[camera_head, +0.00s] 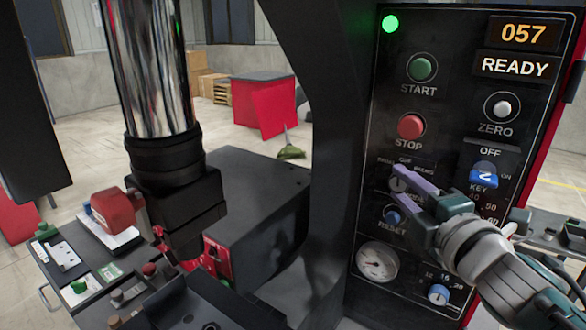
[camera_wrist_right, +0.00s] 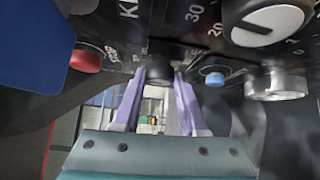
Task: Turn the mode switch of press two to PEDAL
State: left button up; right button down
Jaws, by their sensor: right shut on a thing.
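The mode switch (camera_head: 397,185) is a small round selector on the black control panel (camera_head: 455,140), below the STOP button, in the head view. Its labels are too small to read well, and I cannot tell which position it points to. My right gripper (camera_head: 405,184), with purple fingers, reaches it from the lower right. In the right wrist view, the two fingers (camera_wrist_right: 160,82) are shut on the switch's dark knob (camera_wrist_right: 159,72), one on each side. My left gripper is not in view.
Close around the switch are the red STOP button (camera_head: 411,127), the blue RESET button (camera_head: 393,216), a gauge (camera_head: 377,262) and the blue KEY switch (camera_head: 484,175). The display (camera_head: 514,66) reads READY. The press ram (camera_head: 155,75) stands to the left.

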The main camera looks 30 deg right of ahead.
jog(key=n+g+p, duration=0.1)
jog(key=g+p, duration=0.1)
jog(key=p, duration=0.2)
jog(key=n+g+p, duration=0.2)
jog(key=p, duration=0.2)
jog(key=n+g+p, duration=0.1)
jog(key=p, duration=0.3)
jog(key=shift+w+r+g+p, duration=0.15)
jog(key=shift+r+g+p, duration=0.25)
jog(key=shift+f, duration=0.1)
jog(key=shift+c, duration=2.2)
grip_release()
